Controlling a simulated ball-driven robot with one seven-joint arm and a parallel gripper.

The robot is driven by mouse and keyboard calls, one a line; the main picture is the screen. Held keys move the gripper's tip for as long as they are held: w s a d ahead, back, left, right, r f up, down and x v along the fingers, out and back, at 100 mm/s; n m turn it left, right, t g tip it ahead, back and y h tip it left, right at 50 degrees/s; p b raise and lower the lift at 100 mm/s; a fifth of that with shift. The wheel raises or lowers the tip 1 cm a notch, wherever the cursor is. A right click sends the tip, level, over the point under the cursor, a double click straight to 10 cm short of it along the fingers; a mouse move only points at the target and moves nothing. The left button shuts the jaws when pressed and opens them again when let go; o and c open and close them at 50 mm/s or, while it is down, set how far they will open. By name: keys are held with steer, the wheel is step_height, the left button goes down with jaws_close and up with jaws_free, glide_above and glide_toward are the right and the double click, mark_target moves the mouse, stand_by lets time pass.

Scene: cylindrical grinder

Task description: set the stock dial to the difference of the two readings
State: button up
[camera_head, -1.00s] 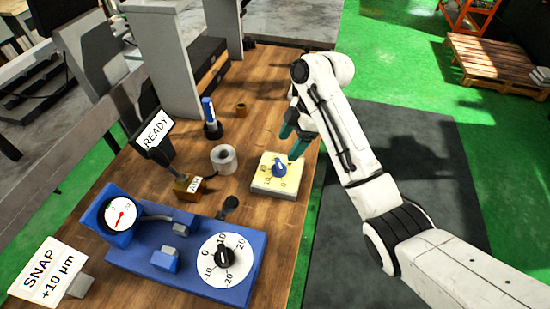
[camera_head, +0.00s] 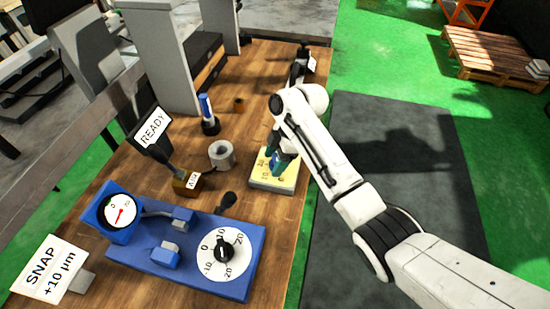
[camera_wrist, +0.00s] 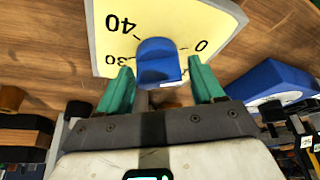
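The yellow dial box (camera_head: 263,182) with a blue knob stands near the table's right edge. In the wrist view its yellow face (camera_wrist: 190,20) shows 40, 30 and 0, and the blue knob (camera_wrist: 158,62) sits between my fingers. My gripper (camera_wrist: 162,85) is open, with a gap on each side of the knob. In the head view my arm partly hides the knob and the gripper (camera_head: 280,164). A round gauge (camera_head: 119,212) with a red needle is on the blue fixture (camera_head: 215,279). A sign (camera_head: 49,270) reads SNAP +10 µm.
The blue fixture also carries a white dial (camera_head: 237,241) with a black knob, marked -20 to 20. A READY display (camera_head: 153,128), a brass block (camera_head: 185,182), a grey-white ring (camera_head: 222,154) and a blue marker-like item (camera_head: 206,108) stand nearby. Bare wood lies between them.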

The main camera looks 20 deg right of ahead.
steer(key=c, duration=0.8)
steer(key=shift+r+m+p, duration=0.15)
steer(key=shift+m+p, duration=0.2)
steer(key=shift+m, duration=0.05)
steer(key=shift+m+t+p, duration=0.6)
steer(key=shift+m+p, duration=0.2)
steer(key=shift+m, duration=0.2)
steer(key=m+t+h+p, duration=0.1)
steer(key=m+p, duration=0.1)
steer(key=m, duration=0.1)
steer(key=shift+w+m, duration=0.1)
steer(key=shift+m, duration=0.2)
steer(key=m+p, duration=0.1)
steer(key=m, duration=0.1)
steer(key=m+t+h+p, duration=0.1)
steer(key=m, duration=0.2)
steer(key=shift+w+d+t+h, duration=0.1)
steer(key=shift+d+t+h, duration=0.05)
steer(key=shift+t+h, duration=0.15)
steer(key=shift+m, duration=0.3)
steer(key=o, duration=1)
steer(key=shift+c, duration=0.2)
